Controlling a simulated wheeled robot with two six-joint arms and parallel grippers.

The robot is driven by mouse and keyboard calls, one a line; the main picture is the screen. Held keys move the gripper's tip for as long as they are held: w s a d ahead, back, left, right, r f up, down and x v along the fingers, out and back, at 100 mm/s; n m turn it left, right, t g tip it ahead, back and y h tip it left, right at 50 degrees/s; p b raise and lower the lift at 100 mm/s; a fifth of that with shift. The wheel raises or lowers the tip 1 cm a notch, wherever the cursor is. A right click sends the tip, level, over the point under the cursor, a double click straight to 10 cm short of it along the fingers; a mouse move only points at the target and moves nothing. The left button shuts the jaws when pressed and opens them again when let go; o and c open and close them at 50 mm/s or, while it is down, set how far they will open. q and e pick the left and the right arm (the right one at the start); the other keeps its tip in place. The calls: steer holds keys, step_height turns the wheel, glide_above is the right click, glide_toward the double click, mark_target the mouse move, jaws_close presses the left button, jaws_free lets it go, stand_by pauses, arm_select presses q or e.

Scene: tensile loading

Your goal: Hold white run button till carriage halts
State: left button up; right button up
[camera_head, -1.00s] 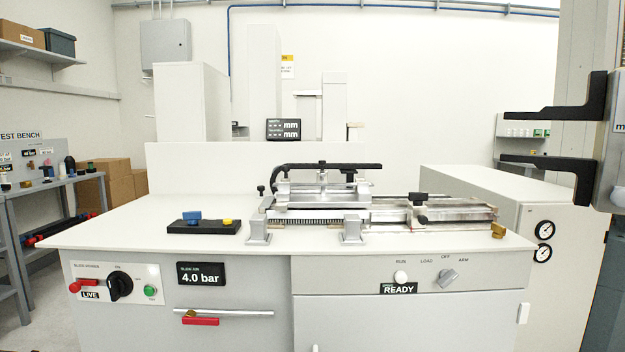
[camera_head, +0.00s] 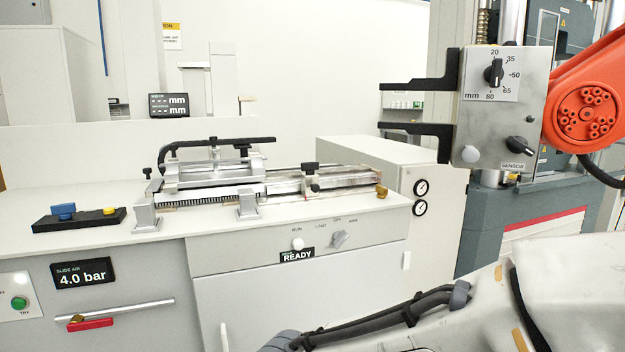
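The white run button (camera_head: 297,244) is on the front panel of the bench, under the RUN label. Nothing touches it. A display (camera_head: 298,256) just below it reads READY. A grey selector knob (camera_head: 339,239) is to its right, under the LOAD, OFF and ARM labels. The carriage (camera_head: 212,170), with a black hose over it, sits toward the left of the metal slide (camera_head: 350,180) on the bench top. Neither of my grippers is in view.
A grey sensor box (camera_head: 490,115) with two black prongs and an orange arm (camera_head: 588,100) stands to the right. A white cabinet (camera_head: 375,160) with two gauges is behind the bench. A black block (camera_head: 80,217) with blue and yellow parts lies left. A panel reads 4.0 bar (camera_head: 83,273).

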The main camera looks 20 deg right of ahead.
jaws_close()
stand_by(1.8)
